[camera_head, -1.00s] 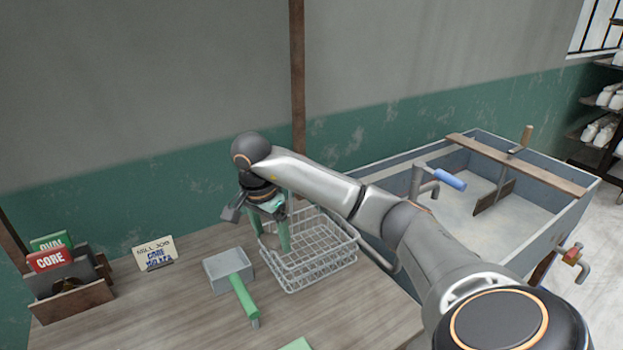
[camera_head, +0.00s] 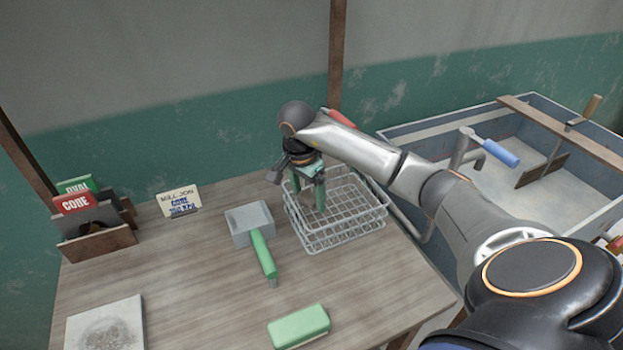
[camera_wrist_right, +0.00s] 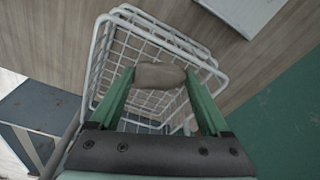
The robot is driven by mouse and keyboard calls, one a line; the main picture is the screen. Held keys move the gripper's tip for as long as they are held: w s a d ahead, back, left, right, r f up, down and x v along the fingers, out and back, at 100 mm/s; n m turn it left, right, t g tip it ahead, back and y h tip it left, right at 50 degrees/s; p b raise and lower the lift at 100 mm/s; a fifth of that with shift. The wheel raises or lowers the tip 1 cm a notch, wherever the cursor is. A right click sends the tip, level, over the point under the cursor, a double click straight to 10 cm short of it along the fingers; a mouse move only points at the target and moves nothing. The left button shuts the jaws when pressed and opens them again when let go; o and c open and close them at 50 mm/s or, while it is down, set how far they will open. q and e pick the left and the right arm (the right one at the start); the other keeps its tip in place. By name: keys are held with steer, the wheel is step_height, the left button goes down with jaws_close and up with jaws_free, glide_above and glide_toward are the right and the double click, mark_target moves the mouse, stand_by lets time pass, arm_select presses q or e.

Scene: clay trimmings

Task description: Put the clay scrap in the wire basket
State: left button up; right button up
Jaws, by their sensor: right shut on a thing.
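The clay scrap (camera_wrist_right: 160,76) is a grey-brown lump held between the green fingers of my right gripper (camera_wrist_right: 162,84) in the right wrist view. In the head view my right gripper (camera_head: 320,192) points down over the wire basket (camera_head: 350,238), its fingers within the basket's outline. The white wire basket (camera_wrist_right: 103,60) lies beneath the scrap in the right wrist view. I cannot tell how far the scrap is above the basket floor. The scrap is hard to make out in the head view. My left gripper is not in view.
A grey scoop with a green handle (camera_head: 262,254) lies left of the basket. A green block (camera_head: 299,326) and a pale square slab (camera_head: 105,326) are nearer the front. A card holder (camera_head: 95,243) and small sign (camera_head: 178,202) stand at left. A sink (camera_head: 440,140) is at right.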

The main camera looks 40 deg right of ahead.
mark_target(309, 207)
step_height(309, 207, down, 4)
steer(key=shift+r, duration=0.1)
steer(key=shift+f+b, duration=0.35)
steer(key=shift+f, duration=0.2)
steer(key=shift+f, duration=0.1)
steer(key=o, duration=1.2)
steer(key=shift+o, duration=0.2)
step_height(309, 207, up, 13)
steer(key=a, duration=0.1)
steer(key=shift+a+p, duration=0.3)
steer(key=shift+a, duration=0.05)
steer(key=shift+s, duration=0.1)
